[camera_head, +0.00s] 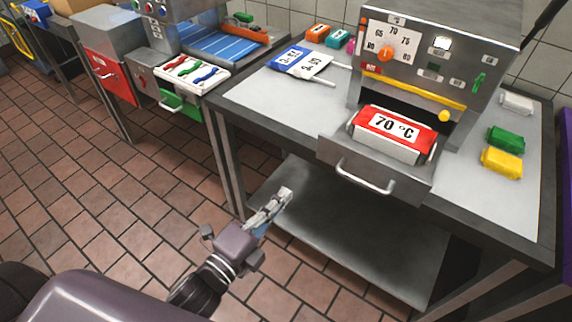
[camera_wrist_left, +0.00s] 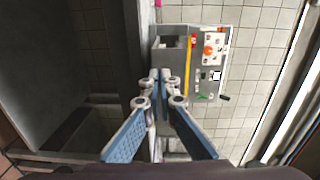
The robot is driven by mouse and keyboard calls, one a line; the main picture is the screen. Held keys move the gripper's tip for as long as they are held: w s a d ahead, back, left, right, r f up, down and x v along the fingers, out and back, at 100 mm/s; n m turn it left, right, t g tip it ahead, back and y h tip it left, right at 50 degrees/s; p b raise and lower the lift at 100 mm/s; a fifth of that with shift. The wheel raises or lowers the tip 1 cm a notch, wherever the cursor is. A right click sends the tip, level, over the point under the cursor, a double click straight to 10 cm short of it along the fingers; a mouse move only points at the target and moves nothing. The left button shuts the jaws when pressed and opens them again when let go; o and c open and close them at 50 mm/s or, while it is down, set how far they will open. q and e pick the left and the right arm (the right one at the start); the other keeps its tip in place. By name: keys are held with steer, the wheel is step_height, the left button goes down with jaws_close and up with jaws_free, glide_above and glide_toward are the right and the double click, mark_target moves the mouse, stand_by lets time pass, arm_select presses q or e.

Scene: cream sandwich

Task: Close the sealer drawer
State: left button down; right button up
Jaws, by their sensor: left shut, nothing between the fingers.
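The sealer (camera_head: 437,75) is a grey machine on the metal table, with an orange dial and a yellow bar. Its drawer (camera_head: 334,158) is pulled out toward the table's front edge, with a silver handle (camera_head: 365,177) on its front. A red and white block (camera_head: 393,133) marked 70 °C sits in the drawer. My left gripper (camera_head: 287,191) is shut and empty, in front of the table, left of and below the handle and apart from it. In the left wrist view, its fingers (camera_wrist_left: 160,74) meet, and the sealer (camera_wrist_left: 208,62) shows beyond them. My right gripper is not in view.
The metal table (camera_head: 260,105) has a lower shelf (camera_head: 345,230). A blue and white card (camera_head: 300,62) lies left of the sealer; green (camera_head: 506,138) and yellow (camera_head: 502,163) blocks lie right of it. Tiled floor is free at the left.

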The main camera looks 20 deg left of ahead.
arm_select(q)
steer(key=r, duration=0.1)
steer(key=p, duration=0.3)
glide_toward(320, 148)
steer(key=x, duration=0.7)
steer(key=shift+w+d, duration=0.1)
